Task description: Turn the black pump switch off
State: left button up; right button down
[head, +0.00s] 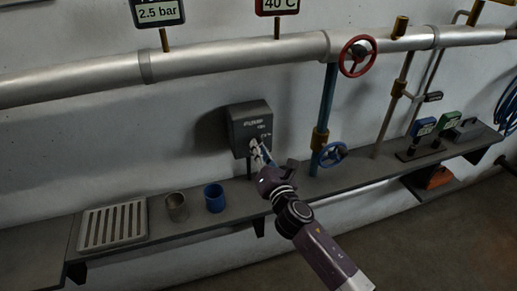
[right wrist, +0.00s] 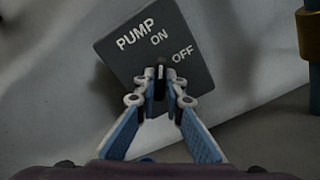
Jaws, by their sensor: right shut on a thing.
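The pump switch box (head: 250,121) is dark grey and mounted on the wall above the shelf. In the right wrist view its face (right wrist: 120,62) reads PUMP, ON and OFF. My right gripper (head: 256,146) is at the lower part of the box face. In the right wrist view its fingertips (right wrist: 160,86) are closed on the small black switch knob (right wrist: 160,73). The knob's visible tip points up in that picture, toward the ON label, with OFF to its right. The fingers hide most of the knob. My left gripper is not in view.
The shelf (head: 180,232) holds a slatted tray (head: 113,225), a grey cup (head: 177,207) and a blue cup (head: 214,197). A blue pipe (head: 324,108) with a blue handwheel (head: 332,155) stands right of the box. A red handwheel (head: 357,56) is above.

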jog(key=m+b, duration=0.1)
jog(key=m, duration=0.9)
jog(key=shift+f+m, duration=0.1)
jog(key=shift+m, duration=0.3)
dwell(0.3)
jog(key=c, duration=2)
grip_release()
jog(key=v, duration=1.2)
